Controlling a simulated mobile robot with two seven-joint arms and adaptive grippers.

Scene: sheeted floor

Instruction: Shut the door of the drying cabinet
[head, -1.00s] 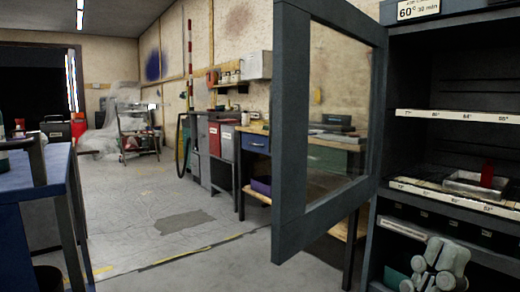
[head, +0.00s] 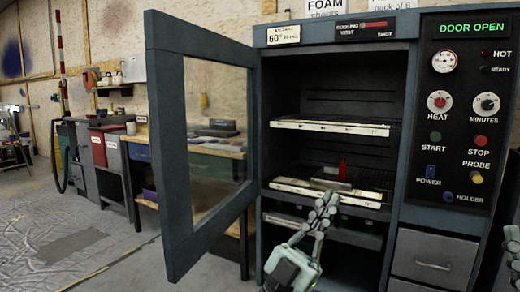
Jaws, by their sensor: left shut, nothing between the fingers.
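The drying cabinet (head: 392,150) stands at the right with its dark interior exposed. Its door (head: 168,165), a grey frame around a clear window, is hinged at the cabinet's left side and stands wide open toward me. My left gripper (head: 326,202) is shut and empty. It is in front of the cabinet opening, to the right of the door and apart from it, and it overlaps the lower shelf in the picture. Part of my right gripper (head: 513,243) shows at the right edge; its fingers are not clear.
A red item (head: 342,170) sits on the middle shelf (head: 300,187). The control panel (head: 465,110) reads DOOR OPEN. A drawer (head: 432,258) is below it. A workbench (head: 140,175) stands behind the door. Sheeted floor (head: 90,250) is clear at left.

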